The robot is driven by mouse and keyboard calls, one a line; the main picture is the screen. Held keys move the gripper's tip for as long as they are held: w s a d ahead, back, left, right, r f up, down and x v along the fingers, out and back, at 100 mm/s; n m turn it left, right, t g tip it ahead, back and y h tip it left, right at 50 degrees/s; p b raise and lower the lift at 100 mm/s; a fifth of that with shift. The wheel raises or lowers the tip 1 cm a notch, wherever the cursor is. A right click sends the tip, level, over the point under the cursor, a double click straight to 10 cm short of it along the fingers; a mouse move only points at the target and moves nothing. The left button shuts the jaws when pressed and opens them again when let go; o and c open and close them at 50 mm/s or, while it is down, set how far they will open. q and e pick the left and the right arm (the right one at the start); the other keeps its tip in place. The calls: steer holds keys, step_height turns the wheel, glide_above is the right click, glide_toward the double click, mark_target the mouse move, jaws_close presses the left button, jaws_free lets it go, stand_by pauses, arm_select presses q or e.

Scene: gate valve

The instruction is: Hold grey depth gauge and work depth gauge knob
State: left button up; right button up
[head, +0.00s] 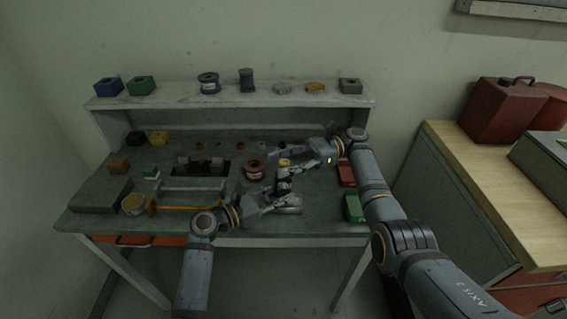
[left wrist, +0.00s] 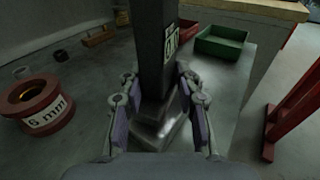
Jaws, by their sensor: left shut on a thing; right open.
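The grey depth gauge (head: 284,186) stands upright near the front middle of the bench. Its dark post (left wrist: 155,50) with a white label rises between the fingers of my left gripper (left wrist: 160,118) in the left wrist view, above a pale metal foot. My left gripper (head: 276,198) is shut on the gauge. A small yellow knob (head: 284,162) shows above the gauge in the head view. My right gripper (head: 284,164) is open close to the knob, with its fingers to either side; I cannot tell whether they touch it. The gauge's lower part is partly hidden by my left gripper.
A red spool (head: 254,169) stands left of the gauge. A red tray (head: 346,174) and a green tray (head: 354,208) lie at the bench's right. A yellow-handled tool (head: 180,207) lies at the front left. A shelf (head: 230,101) with small items runs along the back.

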mark_target(284, 162)
step_height(284, 162, up, 10)
steer(key=shift+f, duration=0.1)
stand_by(0.4)
steer(key=s+d+f+m+t, duration=0.4)
steer(key=d+f+m+t, duration=0.4)
steer(key=d+f+t, duration=0.4)
steer(key=shift+t+y, duration=0.3)
steer(key=x, duration=0.4)
steer(key=r+x, duration=0.1)
steer(key=x, duration=0.7)
steer(key=shift+w+a+r, duration=0.2)
steer(key=shift+a, duration=0.1)
steer(key=shift+c, duration=0.4)
jaws_close()
